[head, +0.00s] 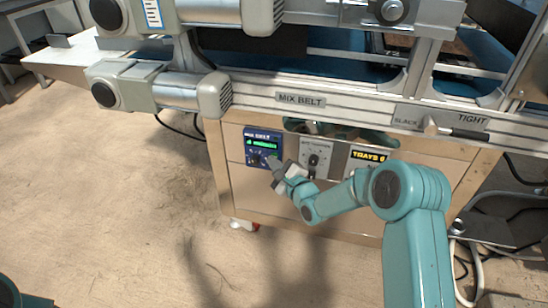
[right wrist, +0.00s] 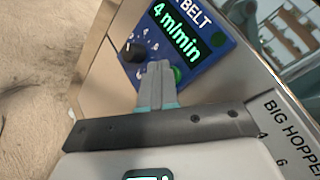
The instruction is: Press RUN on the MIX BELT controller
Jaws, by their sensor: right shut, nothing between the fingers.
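The MIX BELT controller (head: 263,146) is a blue panel on the front of the wooden cabinet; it also shows in the right wrist view (right wrist: 207,62). Its lit green display (right wrist: 176,31) reads 4 m/min. Below the display are a black knob (right wrist: 133,51) and a green button (right wrist: 180,75), partly hidden by my fingers. My right gripper (head: 270,160) is shut and empty at the panel's lower part. In the right wrist view its fingertips (right wrist: 158,66) lie over the panel between knob and button, overlapping the button's edge. I cannot tell whether they touch it. My left gripper is not in view.
The MIX BELT label (head: 301,100) is on the metal rail above. Motors (head: 165,90) jut out at upper left. The floor at left is open.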

